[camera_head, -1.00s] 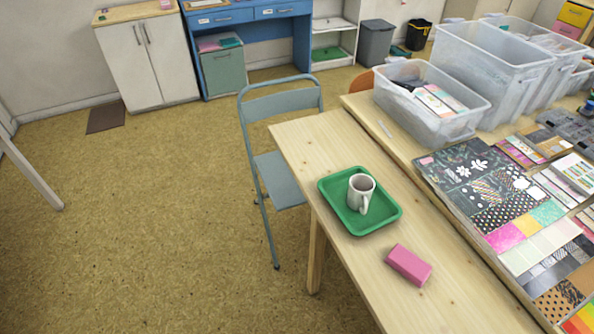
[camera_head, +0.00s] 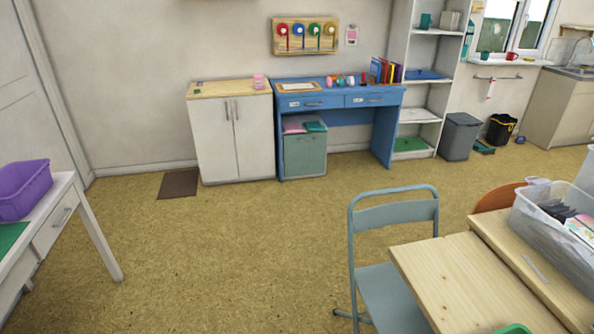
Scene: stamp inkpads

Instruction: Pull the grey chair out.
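The grey folding chair (camera_head: 392,217) stands at the lower right. Its metal frame and backrest are blue-grey. Its seat (camera_head: 388,292) reaches partly under the left edge of the wooden table (camera_head: 455,275). The front of the seat and some of the legs are hidden by the table or cut off by the frame. Neither of my grippers is in view.
Open floor (camera_head: 230,260) lies left of and behind the chair. A white desk (camera_head: 62,210) with a purple bin (camera_head: 22,189) stands at the left. A white cabinet (camera_head: 215,150) and a blue desk (camera_head: 350,116) line the back wall. An orange chair back (camera_head: 495,198) shows right of the chair.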

